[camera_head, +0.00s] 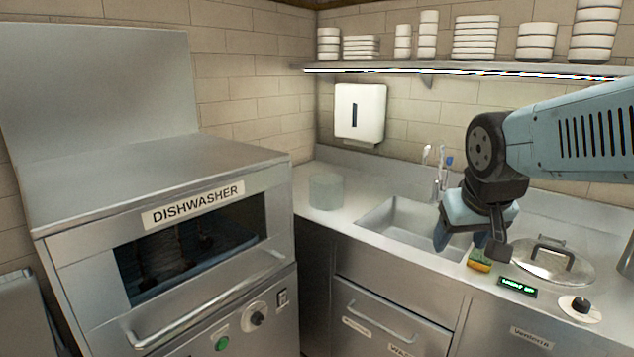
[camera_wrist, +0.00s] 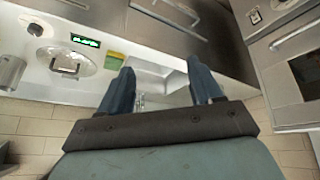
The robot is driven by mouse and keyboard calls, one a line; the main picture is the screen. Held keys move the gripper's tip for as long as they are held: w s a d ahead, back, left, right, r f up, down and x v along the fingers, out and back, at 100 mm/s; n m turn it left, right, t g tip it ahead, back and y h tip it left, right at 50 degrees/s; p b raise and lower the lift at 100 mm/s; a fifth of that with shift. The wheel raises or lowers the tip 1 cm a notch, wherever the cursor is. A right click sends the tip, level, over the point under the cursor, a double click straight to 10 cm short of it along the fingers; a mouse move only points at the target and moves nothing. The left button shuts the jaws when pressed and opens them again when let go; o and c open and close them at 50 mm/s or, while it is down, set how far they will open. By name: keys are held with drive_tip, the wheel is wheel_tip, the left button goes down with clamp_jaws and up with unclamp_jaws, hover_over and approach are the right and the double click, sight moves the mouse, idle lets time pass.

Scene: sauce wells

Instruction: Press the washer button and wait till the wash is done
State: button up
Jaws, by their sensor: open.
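A round control with a white base and dark top, the washer button by its place (camera_head: 580,308), sits on the counter at the right; it also shows at the upper left of the wrist view (camera_wrist: 36,28).
A yellow-green sponge (camera_head: 479,261) lies below my gripper, beside the sink (camera_head: 400,222) and its tap (camera_head: 438,172). A dishwasher (camera_head: 165,240) with a green button (camera_head: 221,343) stands at left. A translucent container (camera_head: 326,191) stands behind. A shelf (camera_head: 460,69) holds white dishes.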

drive_tip(key=shift+y, duration=0.5)
drive_tip(key=s, duration=0.1)
drive_tip(key=s+r, duration=0.1)
drive_tip(key=s, duration=0.3)
drive_tip(key=shift+s+a+r, duration=0.1)
drive_tip(key=shift+a+r, duration=0.3)
